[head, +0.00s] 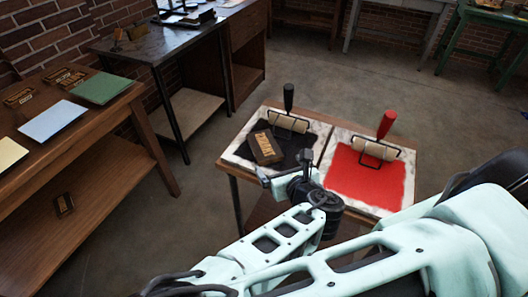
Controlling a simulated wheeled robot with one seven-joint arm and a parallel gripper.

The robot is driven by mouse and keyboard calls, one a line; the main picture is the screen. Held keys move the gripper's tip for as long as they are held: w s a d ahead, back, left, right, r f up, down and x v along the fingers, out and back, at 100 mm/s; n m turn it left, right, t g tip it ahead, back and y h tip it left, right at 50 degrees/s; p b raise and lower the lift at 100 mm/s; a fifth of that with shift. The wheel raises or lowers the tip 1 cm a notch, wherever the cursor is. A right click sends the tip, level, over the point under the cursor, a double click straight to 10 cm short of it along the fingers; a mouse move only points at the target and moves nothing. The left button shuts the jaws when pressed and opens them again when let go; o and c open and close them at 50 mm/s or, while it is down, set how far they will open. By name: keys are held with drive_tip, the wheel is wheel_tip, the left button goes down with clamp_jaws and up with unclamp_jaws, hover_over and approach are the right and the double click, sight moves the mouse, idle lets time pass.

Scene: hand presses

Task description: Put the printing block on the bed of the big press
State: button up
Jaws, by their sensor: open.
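A printing block (266,147) with a tan raised face and dark sides lies on the black-inked patch of the left marble slab (237,152). My gripper (284,168) is open, just on the near side of this block. It seems apart from the block, and nothing shows between its fingers. Dark press-like equipment (187,12) stands at the top edge on a table and is cut off. I cannot tell whether it is the big press, and no bed is clear.
A red-inked slab (365,178) with a red-handled roller (385,130) is at the right. A black-handled roller (288,105) lies behind the block. A wooden bench (110,118) at the left holds coloured sheets and smaller blocks. Open concrete floor (330,75) lies behind the ink table.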

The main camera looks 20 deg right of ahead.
sight(265, 146)
drive_tip(key=b+x, duration=0.4)
drive_tip(key=shift+s+d+f, duration=0.1)
drive_tip(key=shift+f, duration=0.2)
drive_tip(key=b+x, duration=0.2)
drive_tip(key=b, duration=0.2)
drive_tip(key=shift+w+f, duration=0.2)
drive_tip(key=shift+w, duration=1.25)
drive_tip(key=shift+p+x, duration=0.4)
drive_tip(key=shift+x, duration=2)
drive_tip(key=c, duration=1.4)
drive_tip(key=shift+r, duration=0.1)
